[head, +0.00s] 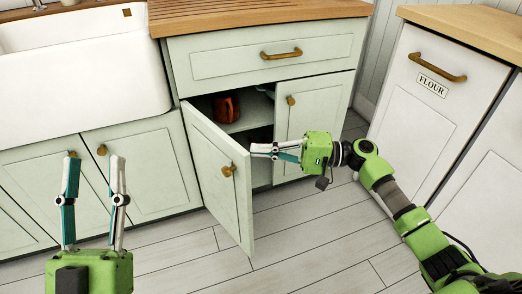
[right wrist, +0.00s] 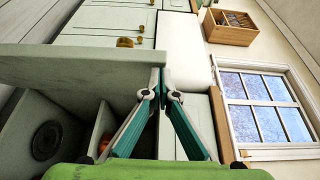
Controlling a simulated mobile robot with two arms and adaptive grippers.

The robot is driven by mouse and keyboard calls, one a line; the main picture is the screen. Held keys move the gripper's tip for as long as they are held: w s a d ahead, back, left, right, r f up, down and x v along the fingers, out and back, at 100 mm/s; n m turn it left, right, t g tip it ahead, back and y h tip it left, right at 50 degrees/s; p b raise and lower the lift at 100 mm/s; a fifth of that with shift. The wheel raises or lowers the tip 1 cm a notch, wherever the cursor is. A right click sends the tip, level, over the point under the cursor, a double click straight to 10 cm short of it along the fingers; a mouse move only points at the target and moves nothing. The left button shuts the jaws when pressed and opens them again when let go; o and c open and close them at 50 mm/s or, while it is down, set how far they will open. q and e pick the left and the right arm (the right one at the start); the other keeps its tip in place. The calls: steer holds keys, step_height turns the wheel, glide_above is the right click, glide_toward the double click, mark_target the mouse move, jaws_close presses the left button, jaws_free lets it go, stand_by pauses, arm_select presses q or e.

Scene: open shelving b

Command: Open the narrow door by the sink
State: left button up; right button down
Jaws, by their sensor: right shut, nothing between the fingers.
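The narrow pale-green door (head: 215,170) beside the sink stands ajar, swung out from the cabinet, with a brass knob (head: 228,171) on its front. It shows in the right wrist view as a broad panel (right wrist: 75,72). My right gripper (head: 253,150) is shut and empty, its fingertips at the door's free edge, on the cabinet-opening side. In the right wrist view its tips (right wrist: 163,74) meet close by the panel's end; I cannot tell whether they touch it. My left gripper (head: 93,162) is open and empty, in front of the sink cabinet.
The white sink (head: 80,75) is at the left. Inside the cabinet a reddish-brown pot (head: 226,107) stands on a shelf. The neighbouring door (head: 310,110) is closed, under a drawer (head: 265,55). A flour cabinet (head: 425,110) stands at the right. The floor (head: 300,235) in front is clear.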

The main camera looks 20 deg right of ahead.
mark_target(248, 156)
stand_by(0.3)
steer(key=shift+s+a, duration=0.1)
steer(key=shift+a, duration=0.1)
steer(key=a+p, duration=0.1)
steer(key=s+a+p, duration=0.1)
steer(key=shift+s+a+r, duration=0.1)
steer(key=shift+s+a, duration=0.1)
steer(key=shift+a, duration=0.1)
steer(key=shift+s+a+p, duration=0.25)
steer(key=shift+a, duration=0.4)
steer(key=shift+s+a+p, duration=0.25)
steer(key=shift+a, duration=0.35)
steer(key=shift+s+a, duration=0.1)
arm_select(q)
steer(key=w+f+g+y, duration=0.2)
steer(key=w+f+g, duration=0.2)
steer(key=f, duration=1)
steer(key=g, duration=0.3)
steer(key=shift+a+g+y, duration=0.3)
steer(key=shift+a+g, duration=0.05)
steer(key=shift+g, duration=0.05)
